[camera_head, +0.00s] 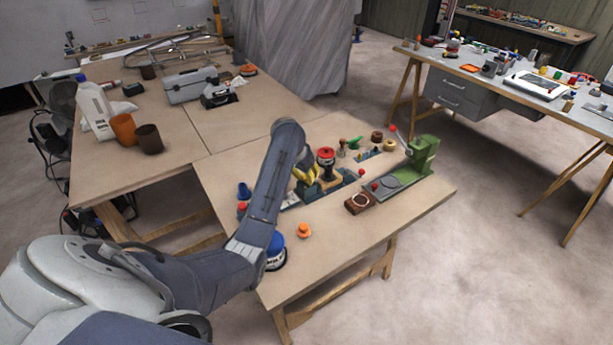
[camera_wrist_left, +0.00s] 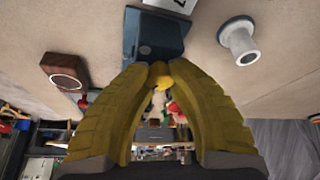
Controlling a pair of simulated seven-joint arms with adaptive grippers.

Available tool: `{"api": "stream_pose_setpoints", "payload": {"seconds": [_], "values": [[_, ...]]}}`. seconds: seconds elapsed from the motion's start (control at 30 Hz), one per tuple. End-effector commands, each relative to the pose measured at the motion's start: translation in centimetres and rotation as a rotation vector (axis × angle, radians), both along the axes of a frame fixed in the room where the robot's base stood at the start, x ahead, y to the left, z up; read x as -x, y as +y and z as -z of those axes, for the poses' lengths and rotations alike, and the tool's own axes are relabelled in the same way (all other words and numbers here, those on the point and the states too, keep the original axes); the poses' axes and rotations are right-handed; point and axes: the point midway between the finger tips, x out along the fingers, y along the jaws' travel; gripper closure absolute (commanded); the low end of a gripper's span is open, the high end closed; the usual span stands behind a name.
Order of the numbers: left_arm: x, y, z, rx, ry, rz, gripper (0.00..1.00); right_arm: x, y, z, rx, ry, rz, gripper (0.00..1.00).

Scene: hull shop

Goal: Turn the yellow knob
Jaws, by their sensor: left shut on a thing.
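The yellow knob (camera_wrist_left: 162,83) shows as a small patch between my finger pads in the left wrist view. It sits against a blue-grey housing (camera_wrist_left: 155,38), and the fingers hide most of it. My left gripper (camera_wrist_left: 167,68) has its two yellow ribbed fingers drawn together at the tips, shut on the knob. In the head view the yellow fingers of my left gripper (camera_head: 306,174) are over the middle of the front table, and the knob cannot be made out there. My right gripper is not in view.
A red-topped dark device (camera_head: 326,155) stands close beside the fingers. A green press (camera_head: 422,153), a brown block (camera_head: 359,203), an orange knob (camera_head: 304,230) and a blue round base (camera_head: 276,252) stand around. The table's front right is clear.

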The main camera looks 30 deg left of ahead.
Motion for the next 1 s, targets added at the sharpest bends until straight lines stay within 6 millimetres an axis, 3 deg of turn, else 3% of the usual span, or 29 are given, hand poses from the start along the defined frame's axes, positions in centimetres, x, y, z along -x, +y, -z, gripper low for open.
{"api": "stream_pose_setpoints", "payload": {"seconds": [1.0], "values": [[-0.22,0.3,-0.18,-0.001,-0.002,0.846,1.0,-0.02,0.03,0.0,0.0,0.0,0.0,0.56]]}}
